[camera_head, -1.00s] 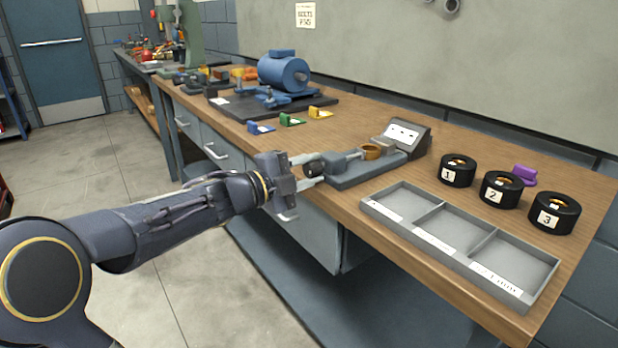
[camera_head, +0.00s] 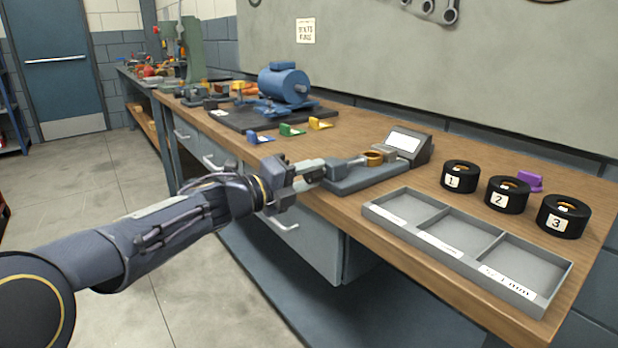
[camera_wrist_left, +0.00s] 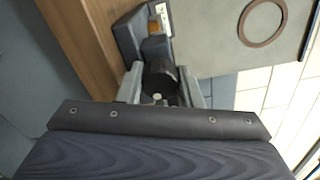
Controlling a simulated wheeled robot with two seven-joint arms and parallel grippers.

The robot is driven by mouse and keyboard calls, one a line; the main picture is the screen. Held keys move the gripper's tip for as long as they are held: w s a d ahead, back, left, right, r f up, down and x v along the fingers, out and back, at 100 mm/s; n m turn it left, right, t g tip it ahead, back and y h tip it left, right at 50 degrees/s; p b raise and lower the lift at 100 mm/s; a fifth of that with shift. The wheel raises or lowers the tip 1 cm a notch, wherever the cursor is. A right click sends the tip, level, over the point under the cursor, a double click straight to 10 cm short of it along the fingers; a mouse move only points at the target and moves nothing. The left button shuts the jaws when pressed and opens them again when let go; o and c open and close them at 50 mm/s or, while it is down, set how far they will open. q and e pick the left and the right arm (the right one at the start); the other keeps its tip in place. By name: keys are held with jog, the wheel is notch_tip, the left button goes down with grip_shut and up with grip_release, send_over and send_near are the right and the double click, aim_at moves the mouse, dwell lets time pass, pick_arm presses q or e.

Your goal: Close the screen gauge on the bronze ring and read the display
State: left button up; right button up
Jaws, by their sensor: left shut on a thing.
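The screen gauge (camera_head: 362,180) is a grey base on the bench with a tilted display (camera_head: 405,140) at its far end. The display is pale, and I can read no figures on it. The bronze ring (camera_head: 374,157) sits on the gauge in front of the display. The gauge's sliding jaw reaches the ring's near side; I cannot tell whether they touch. My left gripper (camera_head: 311,171) is shut on the gauge's black knob (camera_wrist_left: 160,78), which shows between the fingers in the left wrist view. My right gripper is not in view.
A grey three-compartment tray (camera_head: 385,215) lies empty at the bench front. Black rings numbered 1 (camera_head: 460,177), 2 (camera_head: 507,194) and 3 (camera_head: 563,216) stand behind it, near a purple piece (camera_head: 530,181). A blue motor (camera_head: 284,84) and small coloured blocks stand farther left.

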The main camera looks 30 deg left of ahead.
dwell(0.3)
pick_arm(q)
jog(key=o, duration=1)
jog(key=shift+c, duration=0.2)
